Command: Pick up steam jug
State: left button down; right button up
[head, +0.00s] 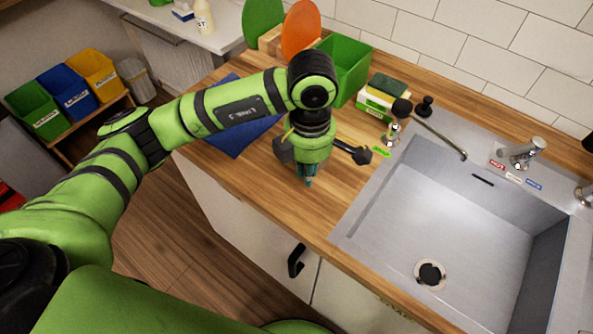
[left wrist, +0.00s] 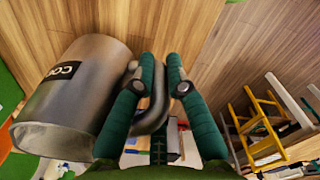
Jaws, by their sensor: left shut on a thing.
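The steam jug (left wrist: 82,90) is a grey metal cylinder with a black label, of which only "CO" can be read. It fills the left side of the left wrist view. Its curved handle (left wrist: 157,112) lies between the two teal fingers of my left gripper (left wrist: 163,78), which is shut on it. In the head view my left gripper (head: 308,180) points down over the wooden counter, left of the sink. The jug is not clearly seen there, hidden by my arm and gripper. I cannot tell whether it touches the counter. My right gripper is not in view.
A steel sink (head: 400,225) takes up the right. A blue mat (head: 235,145) lies left of my gripper. A green bin (head: 347,70), a sponge box (head: 378,98) and green and orange boards (head: 301,30) stand behind. The wooden counter (head: 270,195) is bare in front.

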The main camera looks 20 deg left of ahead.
pick_arm(q)
jog(key=s+d+r+b, duration=0.2)
jog(key=d+r, duration=0.2)
jog(key=d, duration=0.3)
jog(key=shift+s+r+b, duration=0.3)
jog(key=shift+s+r, duration=0.05)
jog(key=shift+s, duration=0.05)
